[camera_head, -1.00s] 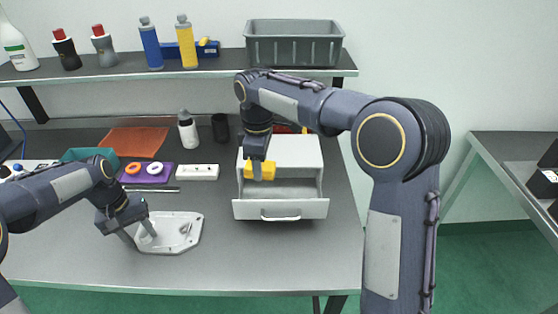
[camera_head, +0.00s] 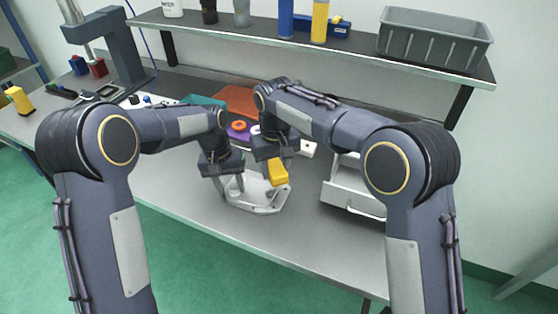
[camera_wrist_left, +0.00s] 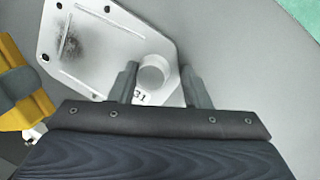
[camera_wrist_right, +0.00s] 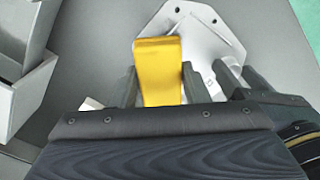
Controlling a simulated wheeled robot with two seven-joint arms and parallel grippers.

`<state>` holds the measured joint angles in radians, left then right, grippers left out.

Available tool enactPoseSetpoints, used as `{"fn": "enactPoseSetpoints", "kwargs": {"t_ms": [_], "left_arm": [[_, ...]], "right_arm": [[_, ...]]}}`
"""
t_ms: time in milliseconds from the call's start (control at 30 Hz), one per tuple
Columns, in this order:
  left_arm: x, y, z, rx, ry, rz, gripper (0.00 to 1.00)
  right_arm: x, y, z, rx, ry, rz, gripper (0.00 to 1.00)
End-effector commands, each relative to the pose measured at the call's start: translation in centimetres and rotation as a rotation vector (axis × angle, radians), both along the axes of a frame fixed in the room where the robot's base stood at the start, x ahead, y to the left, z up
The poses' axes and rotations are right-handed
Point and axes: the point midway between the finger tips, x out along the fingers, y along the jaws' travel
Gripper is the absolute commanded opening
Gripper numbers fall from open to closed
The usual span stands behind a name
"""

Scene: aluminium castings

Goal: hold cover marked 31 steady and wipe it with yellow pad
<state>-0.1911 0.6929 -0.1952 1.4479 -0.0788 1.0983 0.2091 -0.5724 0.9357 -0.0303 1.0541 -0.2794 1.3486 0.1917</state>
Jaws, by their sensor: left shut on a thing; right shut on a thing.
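The cover marked 31 (camera_wrist_left: 85,35) is a pale metal plate with bolt holes and a round boss; in the head view it lies flat on the bench (camera_head: 268,203). A dark smudge shows on its face in the left wrist view. My left gripper (camera_head: 229,192) is shut on the round boss of the cover, beside the number 31 (camera_wrist_left: 162,82). My right gripper (camera_head: 275,165) is shut on the yellow pad (camera_head: 278,173), which is over the right part of the cover. The right wrist view also shows the yellow pad (camera_wrist_right: 158,72). I cannot tell whether the pad touches the cover.
A white open drawer unit (camera_head: 347,188) stands right of the cover. An orange mat (camera_head: 238,99) and purple holder lie behind my grippers. A shelf (camera_head: 340,55) with bottles and a grey bin (camera_head: 436,40) runs along the back. The front bench strip is clear.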

Motion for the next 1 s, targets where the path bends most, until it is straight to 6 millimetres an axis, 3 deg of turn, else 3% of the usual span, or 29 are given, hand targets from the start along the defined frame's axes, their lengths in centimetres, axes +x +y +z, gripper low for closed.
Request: {"fn": "enactPoseSetpoints", "kwargs": {"t_ms": [567,1000], "left_arm": [[-0.1,0.0,-0.3,0.001,0.005,0.0,0.1],[-0.1,0.0,-0.3,0.002,0.004,0.0,0.1]], "right_arm": [[0.0,-0.1,-6.0,-0.002,0.004,0.001,0.23],[-3.9,1.4,-6.2,-0.002,0.004,0.003,0.23]]}}
